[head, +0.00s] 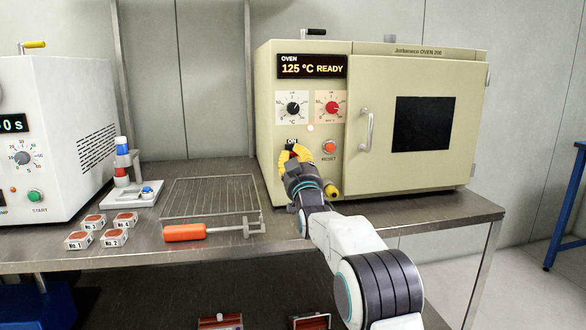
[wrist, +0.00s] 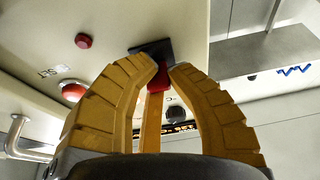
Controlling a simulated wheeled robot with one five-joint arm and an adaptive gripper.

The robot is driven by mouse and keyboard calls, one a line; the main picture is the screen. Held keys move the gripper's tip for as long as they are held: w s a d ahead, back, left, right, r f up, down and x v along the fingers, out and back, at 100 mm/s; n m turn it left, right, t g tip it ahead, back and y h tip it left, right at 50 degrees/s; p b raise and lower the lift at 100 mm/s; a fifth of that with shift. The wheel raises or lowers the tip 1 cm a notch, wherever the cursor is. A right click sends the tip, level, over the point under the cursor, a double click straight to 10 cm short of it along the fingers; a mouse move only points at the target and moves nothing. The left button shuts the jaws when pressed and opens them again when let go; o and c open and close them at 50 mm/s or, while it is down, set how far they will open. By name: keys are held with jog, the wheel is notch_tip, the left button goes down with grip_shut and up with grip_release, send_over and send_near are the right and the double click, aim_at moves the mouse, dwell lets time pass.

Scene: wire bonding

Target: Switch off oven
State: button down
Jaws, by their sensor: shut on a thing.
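The cream oven (head: 420,178) stands on the steel bench, its display (head: 312,67) reading "125 °C READY". In the wrist view my yellow fingers (wrist: 166,68) close around a red switch (wrist: 158,82) on a black plate (wrist: 150,49). The fingers hide much of the switch, and its position cannot be told.
A wire rack (head: 210,196), orange-handled tool (head: 186,231) and several labelled boxes (head: 114,237) lie left on the bench.

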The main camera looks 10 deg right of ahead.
jog(key=shift+d+r, duration=0.2)
jog(key=shift+r, duration=0.05)
jog(key=c, duration=1.4)
grip_release()
jog(key=shift+d, duration=0.1)
jog(key=shift+c, duration=0.2)
jog(key=o, duration=0.3)
jog(key=shift+f, duration=0.15)
jog(key=shift+o, duration=0.2)
jog(key=shift+s+f, duration=0.1)
jog(key=shift+s, duration=0.05)
jog(key=v, duration=1.1)
jog(key=shift+s+f, duration=0.25)
jog(key=shift+s, duration=0.05)
